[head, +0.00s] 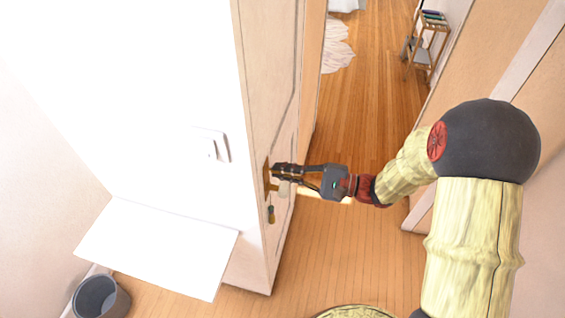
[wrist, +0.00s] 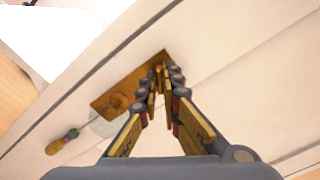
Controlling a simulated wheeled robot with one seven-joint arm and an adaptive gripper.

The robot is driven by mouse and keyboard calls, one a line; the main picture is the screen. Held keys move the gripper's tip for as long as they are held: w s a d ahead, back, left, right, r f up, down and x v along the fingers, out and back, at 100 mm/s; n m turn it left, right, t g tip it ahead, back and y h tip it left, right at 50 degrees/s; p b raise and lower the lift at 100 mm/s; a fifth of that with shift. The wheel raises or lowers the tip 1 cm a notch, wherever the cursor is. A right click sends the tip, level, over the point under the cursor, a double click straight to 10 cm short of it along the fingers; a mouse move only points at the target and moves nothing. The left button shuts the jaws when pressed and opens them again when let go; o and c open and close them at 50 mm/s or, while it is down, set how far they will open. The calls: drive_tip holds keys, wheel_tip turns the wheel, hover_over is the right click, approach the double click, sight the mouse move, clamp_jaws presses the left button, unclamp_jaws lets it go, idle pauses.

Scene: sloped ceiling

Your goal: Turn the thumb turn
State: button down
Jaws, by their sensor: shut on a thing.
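A pale door (head: 268,85) stands ajar, with a brass plate (head: 267,178) on its face near the edge. The plate also shows in the wrist view (wrist: 109,103). The thumb turn (wrist: 159,70) is a small brass piece at the plate's upper right end in the wrist view. My gripper (wrist: 162,82) has its fingertips closed around it. In the head view my gripper (head: 278,172) reaches in from the right to the plate, and its fingers hide the thumb turn. How far the thumb turn is rotated cannot be told.
A round brass part (wrist: 115,102) sits on the plate's other end, with a small coloured item (wrist: 62,142) hanging nearby. A light switch (head: 213,147), a white panel (head: 160,245) and a grey bin (head: 98,297) are left.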

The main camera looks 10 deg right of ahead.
drive_tip(key=m+p, duration=0.3)
drive_tip(key=p, duration=0.1)
drive_tip(key=shift+r+m, duration=0.2)
drive_tip(key=shift+m, duration=0.2)
drive_tip(key=m+p, duration=0.3)
drive_tip(key=p, duration=0.1)
drive_tip(key=shift+m+p, duration=0.3)
drive_tip(key=m+p, duration=0.6)
drive_tip(key=shift+p, duration=0.4)
drive_tip(key=m+p, duration=0.3)
drive_tip(key=m, duration=0.1)
drive_tip(key=shift+f, duration=0.1)
drive_tip(key=m+p, duration=0.2)
drive_tip(key=m, duration=0.1)
drive_tip(key=shift+m+p, duration=0.3)
drive_tip(key=shift+p, duration=0.05)
drive_tip(key=m+p, duration=0.3)
drive_tip(key=m, duration=0.2)
drive_tip(key=shift+f+m, duration=0.15)
drive_tip(key=shift+m, duration=0.25)
drive_tip(key=c, duration=2)
unclamp_jaws()
